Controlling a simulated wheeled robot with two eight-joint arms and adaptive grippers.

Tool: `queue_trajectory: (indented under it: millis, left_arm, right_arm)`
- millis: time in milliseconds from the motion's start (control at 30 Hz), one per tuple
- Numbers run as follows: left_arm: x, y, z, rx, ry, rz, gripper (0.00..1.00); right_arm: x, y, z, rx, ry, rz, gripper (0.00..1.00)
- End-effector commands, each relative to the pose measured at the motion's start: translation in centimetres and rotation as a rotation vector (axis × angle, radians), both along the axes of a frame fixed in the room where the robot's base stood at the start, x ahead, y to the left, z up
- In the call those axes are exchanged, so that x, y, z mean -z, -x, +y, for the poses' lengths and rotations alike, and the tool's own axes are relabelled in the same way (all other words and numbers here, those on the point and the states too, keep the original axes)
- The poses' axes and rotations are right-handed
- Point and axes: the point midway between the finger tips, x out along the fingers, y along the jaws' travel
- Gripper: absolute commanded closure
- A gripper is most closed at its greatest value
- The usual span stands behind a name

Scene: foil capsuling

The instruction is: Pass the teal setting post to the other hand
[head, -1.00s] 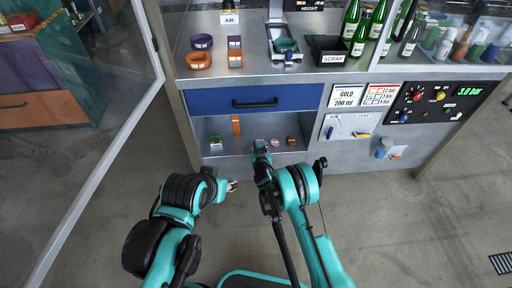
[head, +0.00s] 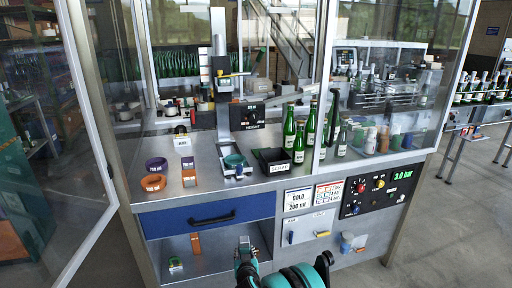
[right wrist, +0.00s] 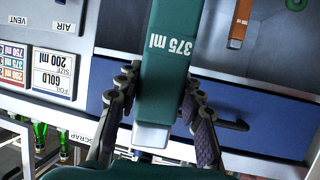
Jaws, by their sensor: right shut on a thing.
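The teal setting post (right wrist: 165,50), marked "375 ml", fills the middle of the right wrist view, with a pale end block at its lower end. My right gripper (right wrist: 160,88) has a dark finger on each side of the post and is shut on it. In the head view my right gripper (head: 246,246) is at the bottom, in front of the open shelf below the blue drawer. I cannot make out the post there. My left gripper is outside both current views.
The blue drawer (head: 208,214) is closed. An orange post (head: 196,243) stands on the shelf (head: 215,262) below it. A clear door (head: 85,130) stands open at left.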

Motion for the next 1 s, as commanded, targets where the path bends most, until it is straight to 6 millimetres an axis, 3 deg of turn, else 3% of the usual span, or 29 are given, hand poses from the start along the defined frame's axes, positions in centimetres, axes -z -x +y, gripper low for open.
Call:
queue_trajectory:
  millis: [33,200,500,700,800,1000]
  left_arm:
    - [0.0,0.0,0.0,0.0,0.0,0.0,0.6]
    - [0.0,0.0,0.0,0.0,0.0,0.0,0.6]
    - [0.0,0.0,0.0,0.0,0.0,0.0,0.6]
    - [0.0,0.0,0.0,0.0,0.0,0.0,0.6]
    - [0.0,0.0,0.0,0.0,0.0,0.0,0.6]
    - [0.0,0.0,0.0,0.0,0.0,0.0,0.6]
  right_arm:
    - [-1.9,0.7,-1.6,0.026,0.001,0.002,1.0]
    - [-7.3,3.9,-6.9,0.116,0.002,0.004,1.0]
    - [-14.5,12.0,-16.0,0.277,0.002,-0.005,1.0]
    - [-16.9,17.1,-20.4,0.361,0.002,-0.017,1.0]
    - [-17.4,18.8,-21.6,0.385,0.001,-0.022,1.0]
    - [-17.8,20.0,-22.5,0.404,0.0,-0.026,1.0]
